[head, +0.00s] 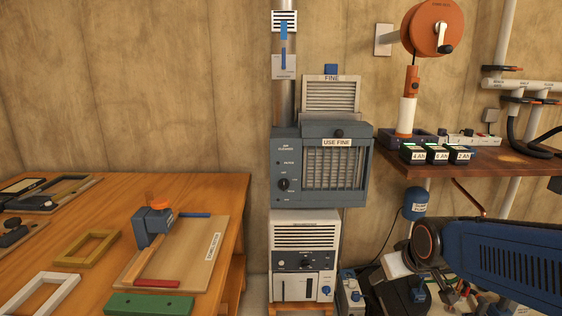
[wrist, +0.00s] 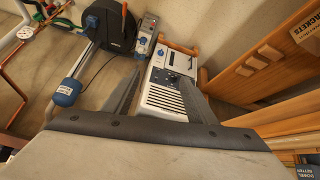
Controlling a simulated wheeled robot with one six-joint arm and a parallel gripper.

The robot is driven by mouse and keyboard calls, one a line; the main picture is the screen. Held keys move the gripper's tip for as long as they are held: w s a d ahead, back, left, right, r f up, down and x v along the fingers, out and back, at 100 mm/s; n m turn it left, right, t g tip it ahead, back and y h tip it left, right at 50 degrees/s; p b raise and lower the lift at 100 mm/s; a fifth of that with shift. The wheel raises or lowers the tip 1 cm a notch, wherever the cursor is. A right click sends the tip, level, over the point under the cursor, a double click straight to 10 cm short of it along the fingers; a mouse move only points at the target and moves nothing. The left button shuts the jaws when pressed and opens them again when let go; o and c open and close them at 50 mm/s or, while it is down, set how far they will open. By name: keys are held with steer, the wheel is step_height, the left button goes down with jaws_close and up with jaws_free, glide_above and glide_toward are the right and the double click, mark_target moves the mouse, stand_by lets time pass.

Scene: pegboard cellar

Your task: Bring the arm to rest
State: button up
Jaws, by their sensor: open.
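My arm (head: 515,265) reaches in from the right edge of the head view as a dark blue link with a dark round joint at its left end. My gripper (wrist: 162,78) shows in the wrist view as two dark fingers standing apart from a wide dark bar. It is open and I see nothing held between the fingers. Beyond them lies a white unit with a dark vented panel (wrist: 168,100). In the head view I cannot clearly pick out the gripper among the dark clutter at the lower right.
A wooden bench (head: 215,185) with frames and a clamp jig (head: 152,222) stands left. An air cleaner (head: 290,150) marked "USE FINE" sits above a white unit (head: 305,232) in the middle. A shelf (head: 520,163) with labelled batteries (head: 437,153) juts out above my arm.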

steer(key=s+d+r+m+g, duration=0.1)
steer(key=s, duration=0.7)
steer(key=s+r+m, duration=0.1)
steer(key=s, duration=0.7)
steer(key=shift+s+d+r+g, duration=0.3)
steer(key=shift+d+r+g, duration=0.05)
steer(key=shift+g, duration=0.05)
steer(key=shift+c, duration=0.3)
